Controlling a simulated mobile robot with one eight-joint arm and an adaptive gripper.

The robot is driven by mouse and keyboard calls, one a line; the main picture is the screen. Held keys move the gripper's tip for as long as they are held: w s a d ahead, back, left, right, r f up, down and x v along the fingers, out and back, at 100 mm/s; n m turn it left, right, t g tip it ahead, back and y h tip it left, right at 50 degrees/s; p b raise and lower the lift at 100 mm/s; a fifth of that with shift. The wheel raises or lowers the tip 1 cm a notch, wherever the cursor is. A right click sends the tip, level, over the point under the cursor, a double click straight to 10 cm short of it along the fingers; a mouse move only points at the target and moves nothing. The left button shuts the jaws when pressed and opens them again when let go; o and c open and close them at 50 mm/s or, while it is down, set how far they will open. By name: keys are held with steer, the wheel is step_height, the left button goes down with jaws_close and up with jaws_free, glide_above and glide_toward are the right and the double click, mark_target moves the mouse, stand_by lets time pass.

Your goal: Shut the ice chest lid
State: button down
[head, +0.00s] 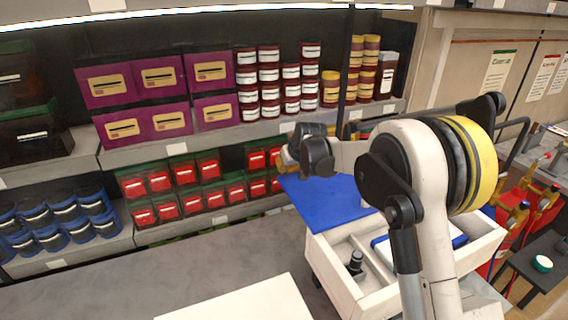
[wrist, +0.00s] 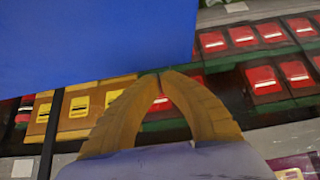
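The ice chest (head: 338,275) is a white open-topped box with inner compartments, right of centre in the head view. Its blue lid (head: 335,202) stands open at the box's far left side. The lid fills the upper left of the wrist view (wrist: 90,45). My gripper (head: 282,163) is at the lid's upper left end in the head view, partly hidden by my wrist. In the wrist view, the two tan fingers (wrist: 160,77) meet at their tips with nothing between them. The tips are close to the lid's lower edge; I cannot tell whether they touch it.
A dark bottle-like item (head: 355,262) and a blue item (head: 455,238) are inside the chest. Shelves with red bins (head: 183,178) and purple boxes (head: 160,78) stand behind. A white surface (head: 245,302) is at front.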

mark_target(318, 214)
steer(key=shift+s+d+f, duration=0.1)
steer(key=shift+s+d, duration=0.05)
steer(key=shift+s, duration=0.2)
steer(key=shift+s, duration=0.15)
steer(key=s+d, duration=0.2)
steer(key=s, duration=0.4)
steer(key=s+d+b, duration=0.1)
steer(key=s+d, duration=0.2)
steer(key=s, duration=0.4)
steer(key=s+d, duration=0.3)
steer(key=s, duration=0.4)
steer(key=shift+d+b, duration=0.2)
steer(key=shift+b, duration=0.1)
steer(key=shift+s+d, duration=0.15)
steer(key=shift+s, duration=0.25)
steer(key=shift+f, duration=0.1)
steer(key=shift+s, duration=0.1)
